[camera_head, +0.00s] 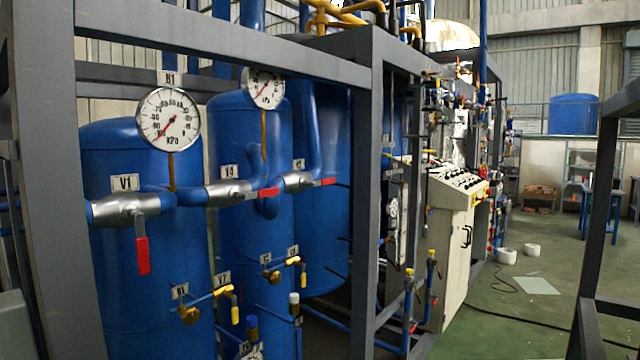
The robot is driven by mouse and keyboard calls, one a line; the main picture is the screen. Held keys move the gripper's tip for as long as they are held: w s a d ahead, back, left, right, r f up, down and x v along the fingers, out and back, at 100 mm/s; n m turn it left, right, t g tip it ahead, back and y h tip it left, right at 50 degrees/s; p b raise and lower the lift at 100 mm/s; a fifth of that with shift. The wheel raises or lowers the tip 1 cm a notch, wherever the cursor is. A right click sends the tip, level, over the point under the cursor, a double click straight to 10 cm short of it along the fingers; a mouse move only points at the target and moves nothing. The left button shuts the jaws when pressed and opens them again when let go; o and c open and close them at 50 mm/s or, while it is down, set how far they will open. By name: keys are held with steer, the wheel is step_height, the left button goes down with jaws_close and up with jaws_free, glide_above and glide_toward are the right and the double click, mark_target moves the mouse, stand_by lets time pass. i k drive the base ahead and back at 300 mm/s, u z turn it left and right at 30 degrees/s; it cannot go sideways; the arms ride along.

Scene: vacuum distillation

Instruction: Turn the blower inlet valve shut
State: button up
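My gripper is not in view. Several labelled valves show, and I cannot tell which is the blower inlet valve. The valve tagged V1 (125,207) at left has a red lever (142,255) hanging straight down, across its pipe. Right of it, a silver valve (228,192) has a red lever (268,193) lying roughly along the pipe. A third silver valve (297,181) has a red lever (328,181), also roughly along the pipe.
Grey frame posts (366,200) and a top beam stand before the blue tanks (150,260). Two round gauges (168,118) sit above the valves. A beige control cabinet (452,250) stands to the right. Green floor (500,330) beyond it is mostly open, with a cable and white items. A dark frame stands far right.

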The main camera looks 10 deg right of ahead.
mark_target(330, 181)
steer(key=u, duration=0.05)
steer(key=i, duration=0.95)
